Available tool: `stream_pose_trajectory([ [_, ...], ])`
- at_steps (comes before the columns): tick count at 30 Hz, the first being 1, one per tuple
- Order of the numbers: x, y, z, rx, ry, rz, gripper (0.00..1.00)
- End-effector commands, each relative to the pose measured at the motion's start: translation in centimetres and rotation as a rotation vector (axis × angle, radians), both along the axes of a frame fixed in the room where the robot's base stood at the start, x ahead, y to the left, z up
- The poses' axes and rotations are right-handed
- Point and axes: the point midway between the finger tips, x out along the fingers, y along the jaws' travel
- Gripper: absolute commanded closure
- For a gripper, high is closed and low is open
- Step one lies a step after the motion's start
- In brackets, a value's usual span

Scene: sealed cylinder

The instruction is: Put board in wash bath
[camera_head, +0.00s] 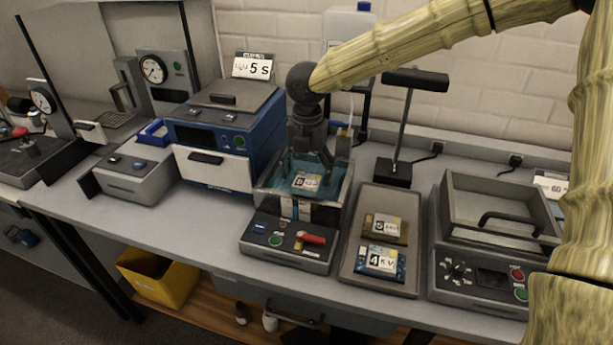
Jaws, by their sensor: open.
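The wash bath (262,190) is an open-topped tank of bluish liquid at the middle of the bench, with a control panel (290,240) in front. A board (307,182) with a white label lies in the bath, at the liquid. My gripper (312,165) points down over the bath, its fingers open just above or around this board; I cannot tell if they touch it. Two more boards lie in the grey tray (350,273) to the right: a brownish one (385,228) at the back and a blue one (381,262) labelled 4 in front.
A blue-and-grey machine (225,135) with a "5 s" sign (253,67) stands left of the bath. A lamp-like stand (400,125) is behind the tray. A grey lidded unit (495,215) stands at right. A yellow bin (158,277) sits below the bench.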

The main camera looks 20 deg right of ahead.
Motion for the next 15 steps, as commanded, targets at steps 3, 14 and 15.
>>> stream_pose_trajectory([
  [3,0.1,0.0,2.2,0.002,-0.005,-0.001,0.22],
  [14,0.1,0.0,8.4,0.001,-0.003,-0.001,0.22],
  [15,0.1,0.0,8.8,0.002,-0.003,-0.001,0.22],
])
